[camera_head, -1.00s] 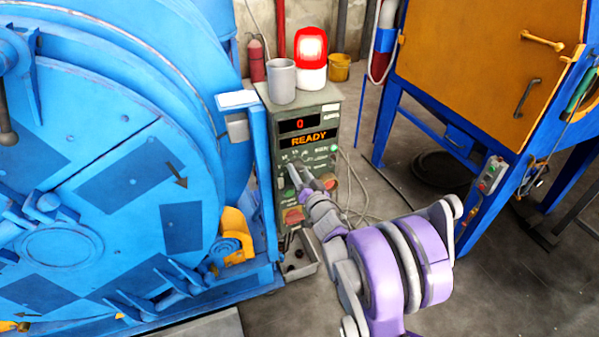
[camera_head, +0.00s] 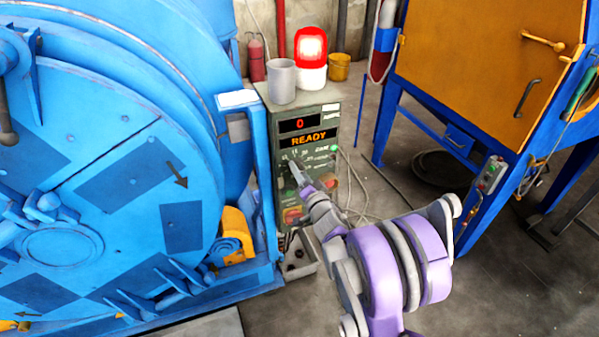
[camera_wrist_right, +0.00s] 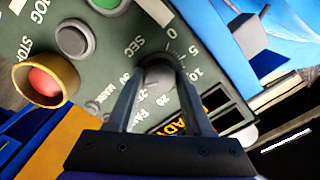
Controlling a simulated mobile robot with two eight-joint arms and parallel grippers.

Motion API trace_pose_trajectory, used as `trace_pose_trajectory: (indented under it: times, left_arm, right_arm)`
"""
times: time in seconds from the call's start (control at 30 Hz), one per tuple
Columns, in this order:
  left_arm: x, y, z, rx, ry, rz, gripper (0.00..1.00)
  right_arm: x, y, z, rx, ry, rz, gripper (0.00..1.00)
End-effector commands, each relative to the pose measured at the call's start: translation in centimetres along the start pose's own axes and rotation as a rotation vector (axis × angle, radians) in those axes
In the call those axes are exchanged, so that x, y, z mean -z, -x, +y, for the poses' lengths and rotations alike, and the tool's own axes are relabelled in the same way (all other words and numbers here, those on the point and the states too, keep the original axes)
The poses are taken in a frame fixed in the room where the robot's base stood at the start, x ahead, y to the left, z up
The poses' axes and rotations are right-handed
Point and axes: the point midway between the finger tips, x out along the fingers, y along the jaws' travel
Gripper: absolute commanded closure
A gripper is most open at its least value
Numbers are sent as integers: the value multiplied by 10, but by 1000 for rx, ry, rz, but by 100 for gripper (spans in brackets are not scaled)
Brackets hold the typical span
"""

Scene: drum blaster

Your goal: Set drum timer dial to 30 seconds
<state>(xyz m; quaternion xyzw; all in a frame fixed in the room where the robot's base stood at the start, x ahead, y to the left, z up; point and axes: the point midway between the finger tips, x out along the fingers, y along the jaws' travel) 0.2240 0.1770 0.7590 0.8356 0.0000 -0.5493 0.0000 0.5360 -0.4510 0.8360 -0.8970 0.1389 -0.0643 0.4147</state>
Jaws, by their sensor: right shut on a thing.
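The timer dial is a dark round knob (camera_wrist_right: 158,74) on the green control box (camera_head: 327,101), with a printed scale around it marked SEC, 0, 5, 10 and on. My right gripper (camera_wrist_right: 157,85) has its two fingers on either side of the knob and is shut on it. In the head view the right gripper (camera_head: 298,172) reaches the box's front from below right, and its fingers hide most of the dial. The exact dial setting cannot be read. The red display (camera_head: 300,124) shows 0, with READY (camera_head: 310,139) below it. My left gripper is not in view.
The large blue drum machine (camera_head: 90,180) stands close on the left of the box. A grey cup (camera_head: 281,80) and a lit red beacon (camera_head: 311,60) stand on top. An orange cabinet (camera_head: 480,60) stands right.

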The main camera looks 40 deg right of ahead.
Motion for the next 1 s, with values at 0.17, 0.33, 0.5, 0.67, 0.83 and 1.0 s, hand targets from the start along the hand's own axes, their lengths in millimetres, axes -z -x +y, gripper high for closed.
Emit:
trace_pose_trajectory:
  times: [0.17, 0.33, 0.5, 0.67, 0.83, 1.0]
  left_arm:
    - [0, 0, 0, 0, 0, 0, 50]
    - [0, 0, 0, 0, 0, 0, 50]
    - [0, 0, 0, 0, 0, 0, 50]
    - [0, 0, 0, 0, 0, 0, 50]
    - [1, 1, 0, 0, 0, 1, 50]
    - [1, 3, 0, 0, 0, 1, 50]
  right_arm:
    - [0, 0, 0, 0, -2, 0, 47]
    - [0, 0, 0, 0, -1, 0, 20]
    - [0, 0, 0, 0, 0, 0, 20]
    - [0, 3, 0, 0, 0, 0, 20]
    - [0, 26, 0, 0, 1, 1, 20]
    - [1, 62, 0, 0, 1, 1, 20]
